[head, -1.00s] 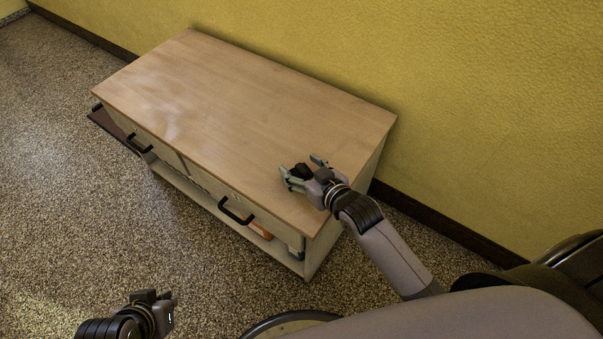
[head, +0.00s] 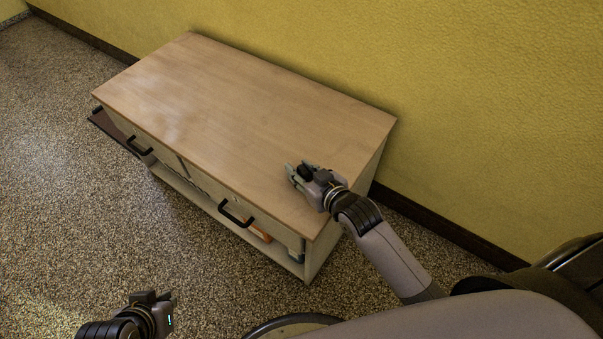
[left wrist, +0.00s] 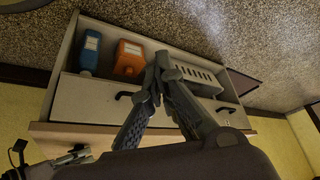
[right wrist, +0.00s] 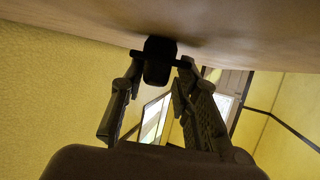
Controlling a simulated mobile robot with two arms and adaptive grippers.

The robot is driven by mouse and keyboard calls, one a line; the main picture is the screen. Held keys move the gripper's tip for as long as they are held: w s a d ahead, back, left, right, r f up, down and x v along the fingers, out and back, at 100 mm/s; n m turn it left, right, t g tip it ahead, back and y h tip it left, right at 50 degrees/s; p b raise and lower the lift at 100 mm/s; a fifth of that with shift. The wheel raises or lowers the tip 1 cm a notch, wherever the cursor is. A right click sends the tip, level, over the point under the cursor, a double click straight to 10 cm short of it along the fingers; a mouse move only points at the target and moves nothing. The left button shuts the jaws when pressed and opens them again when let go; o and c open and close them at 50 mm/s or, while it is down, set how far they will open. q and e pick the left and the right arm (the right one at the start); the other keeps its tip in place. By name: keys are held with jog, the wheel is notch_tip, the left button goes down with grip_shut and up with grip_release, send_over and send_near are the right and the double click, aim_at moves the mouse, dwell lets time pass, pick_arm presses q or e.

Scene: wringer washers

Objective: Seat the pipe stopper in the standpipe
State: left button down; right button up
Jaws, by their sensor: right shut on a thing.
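The pipe stopper (right wrist: 158,62), a small black piece with a thin crossbar, is at the cabinet top's near right corner. It shows small and dark in the head view (head: 305,170). My right gripper (head: 298,173) is closed on it, low at the wooden top. In the right wrist view the fingers of the right gripper (right wrist: 158,72) stand on either side of it. My left gripper (head: 172,299) is over the floor at the lower left, empty, and its fingertips meet in the left wrist view (left wrist: 166,65). I see no standpipe.
The wooden cabinet top (head: 230,115) is otherwise bare. Its front has black handles (head: 237,213) and an open lower shelf. On the shelf the left wrist view shows a blue bottle (left wrist: 90,50), an orange container (left wrist: 129,58) and a grey slotted basket (left wrist: 200,77). A yellow wall stands behind.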

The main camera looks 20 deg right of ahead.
aim_at(302, 170)
grip_shut()
jog(key=shift+r, duration=0.1)
